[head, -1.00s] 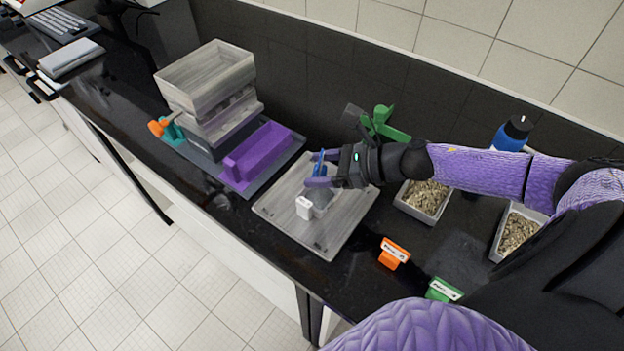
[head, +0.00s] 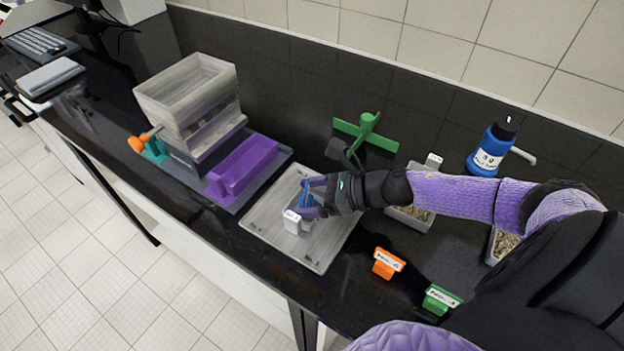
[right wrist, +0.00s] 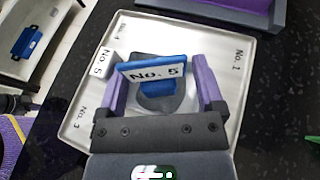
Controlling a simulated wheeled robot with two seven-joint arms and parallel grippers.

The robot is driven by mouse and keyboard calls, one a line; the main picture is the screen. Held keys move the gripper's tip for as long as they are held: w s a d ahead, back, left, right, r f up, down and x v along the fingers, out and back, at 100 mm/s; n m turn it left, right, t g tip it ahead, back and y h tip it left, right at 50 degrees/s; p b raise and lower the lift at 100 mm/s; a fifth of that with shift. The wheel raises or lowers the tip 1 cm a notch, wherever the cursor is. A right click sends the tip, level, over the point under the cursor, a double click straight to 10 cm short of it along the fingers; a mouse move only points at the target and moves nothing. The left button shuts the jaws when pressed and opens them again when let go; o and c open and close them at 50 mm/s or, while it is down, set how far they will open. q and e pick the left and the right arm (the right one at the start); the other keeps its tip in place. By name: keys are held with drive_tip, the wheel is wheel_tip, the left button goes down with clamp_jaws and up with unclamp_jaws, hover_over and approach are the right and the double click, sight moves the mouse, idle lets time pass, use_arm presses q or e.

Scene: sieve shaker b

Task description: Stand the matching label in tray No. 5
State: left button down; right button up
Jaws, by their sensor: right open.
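A blue label reading "No. 5" (right wrist: 152,72) is upright between the spread fingers of my right gripper (right wrist: 158,88), with a gap on each side. It also shows in the head view (head: 306,196). It stands at or in a small pale tray with grey contents (right wrist: 158,97); its exact contact below is hidden. A white tag reading "No. 5" (right wrist: 102,62) is beside this tray, and shows in the head view (head: 292,221). My right gripper (head: 312,197) is open, low over the large pale board (head: 262,229). My left gripper is out of view.
An orange label (head: 387,264) and a green label (head: 439,299) stand at the right front. A sieve stack (head: 190,95) and purple holder (head: 242,165) are left. A green cross-shaped part (head: 365,130), blue bottle (head: 488,152) and grain tray (head: 503,243) are behind and right.

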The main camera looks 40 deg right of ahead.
drive_tip(key=shift+r, duration=0.1)
drive_tip(key=shift+s+d+r+p, duration=0.15)
drive_tip(key=shift+d+p, duration=0.05)
drive_tip(key=shift+p, duration=0.1)
drive_tip(key=p+v, duration=0.4)
drive_tip(key=v, duration=0.7)
drive_tip(key=shift+r, duration=0.1)
drive_tip(key=shift+s+d, duration=0.2)
